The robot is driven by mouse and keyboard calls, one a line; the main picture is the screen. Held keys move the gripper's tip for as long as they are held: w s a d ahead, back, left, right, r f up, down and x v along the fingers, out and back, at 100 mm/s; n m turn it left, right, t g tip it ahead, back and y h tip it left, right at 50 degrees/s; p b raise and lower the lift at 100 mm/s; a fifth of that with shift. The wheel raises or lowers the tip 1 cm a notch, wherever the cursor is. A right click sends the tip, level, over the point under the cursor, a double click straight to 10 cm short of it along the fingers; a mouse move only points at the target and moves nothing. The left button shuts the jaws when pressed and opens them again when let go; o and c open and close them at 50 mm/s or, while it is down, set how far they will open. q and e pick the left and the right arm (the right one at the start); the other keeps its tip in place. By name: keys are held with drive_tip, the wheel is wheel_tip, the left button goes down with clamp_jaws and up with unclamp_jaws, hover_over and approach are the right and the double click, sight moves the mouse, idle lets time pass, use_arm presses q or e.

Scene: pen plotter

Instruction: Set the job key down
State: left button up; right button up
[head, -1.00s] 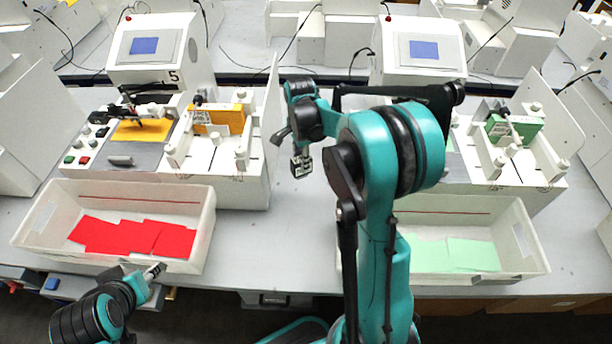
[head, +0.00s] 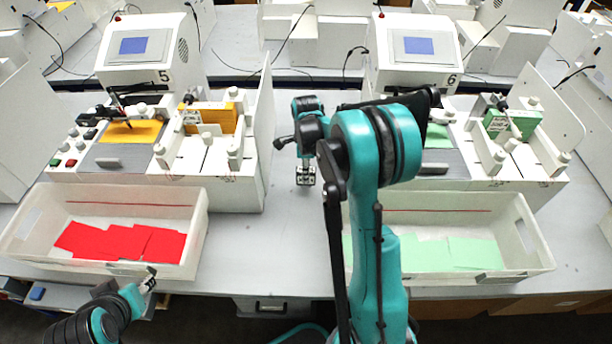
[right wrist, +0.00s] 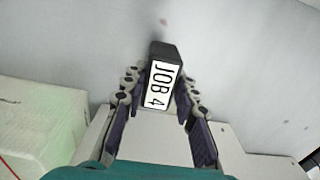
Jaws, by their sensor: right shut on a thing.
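The job key (head: 305,176) is a small black block with a white label reading "JOB 4" in the right wrist view (right wrist: 162,84). My right gripper (head: 306,163) is shut on it, with a finger on either side of the key in the wrist view (right wrist: 160,92). The key hangs over the bare grey bench between the two plotter stations. I cannot tell whether its lower end touches the bench. My left gripper (head: 148,281) is at the front edge of the red-card tray, and its fingers are too small to read.
Plotter station 5 (head: 225,188) stands left of the key, station 6 (head: 470,192) right. A white tray with red cards (head: 30,262) and one with green cards (head: 535,240) stand in front. The bench (head: 262,240) between the trays is clear.

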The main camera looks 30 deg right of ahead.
drive_tip(key=shift+w+f, duration=0.1)
drive_tip(key=shift+f, duration=0.75)
drive_tip(key=shift+r, duration=0.1)
drive_tip(key=o, duration=1.1)
drive_tip(key=shift+f, duration=0.2)
